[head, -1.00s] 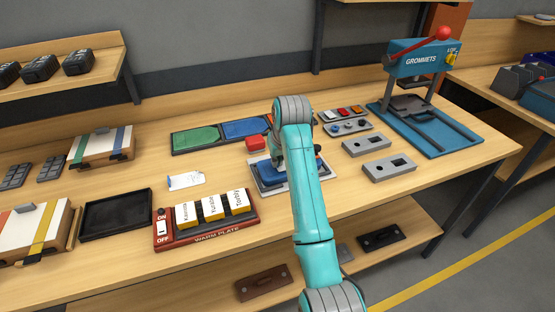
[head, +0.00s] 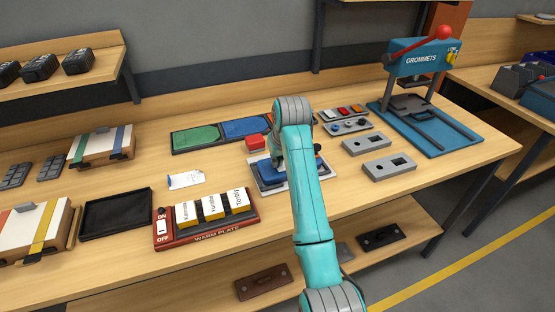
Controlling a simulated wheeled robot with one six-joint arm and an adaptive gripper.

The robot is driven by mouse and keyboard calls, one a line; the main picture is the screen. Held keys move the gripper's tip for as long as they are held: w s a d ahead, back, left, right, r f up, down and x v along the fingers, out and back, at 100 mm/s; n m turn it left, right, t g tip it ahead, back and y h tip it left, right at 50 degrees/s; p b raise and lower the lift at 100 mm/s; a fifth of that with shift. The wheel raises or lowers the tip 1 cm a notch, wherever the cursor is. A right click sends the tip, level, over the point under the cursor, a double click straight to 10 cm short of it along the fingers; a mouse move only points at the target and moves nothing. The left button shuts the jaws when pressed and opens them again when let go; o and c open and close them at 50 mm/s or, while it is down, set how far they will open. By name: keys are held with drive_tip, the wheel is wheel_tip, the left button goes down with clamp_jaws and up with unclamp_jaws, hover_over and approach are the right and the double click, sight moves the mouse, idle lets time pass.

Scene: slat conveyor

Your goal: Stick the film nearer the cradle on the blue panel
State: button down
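A blue panel (head: 266,174) lies on a pale grey plate (head: 262,191) near the middle of the bench, partly hidden by my arm. My gripper (head: 278,160) is low over this panel. My forearm covers most of it, so its fingers, and anything between them, cannot be made out. A small white sheet with a blue mark (head: 186,180), possibly a film, lies on the bench to the left of the panel. I cannot tell for certain which pieces are the films or the cradle.
A red block (head: 255,143) sits just behind the panel. A dark tray with green (head: 195,138) and blue (head: 246,128) sections lies behind. The warm plate (head: 207,233) is front left, grey fixtures (head: 389,167) are right, and the grommet press (head: 420,66) is back right.

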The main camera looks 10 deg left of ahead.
drive_tip(key=c, duration=1.2)
unclamp_jaws()
drive_tip(key=shift+c, duration=0.2)
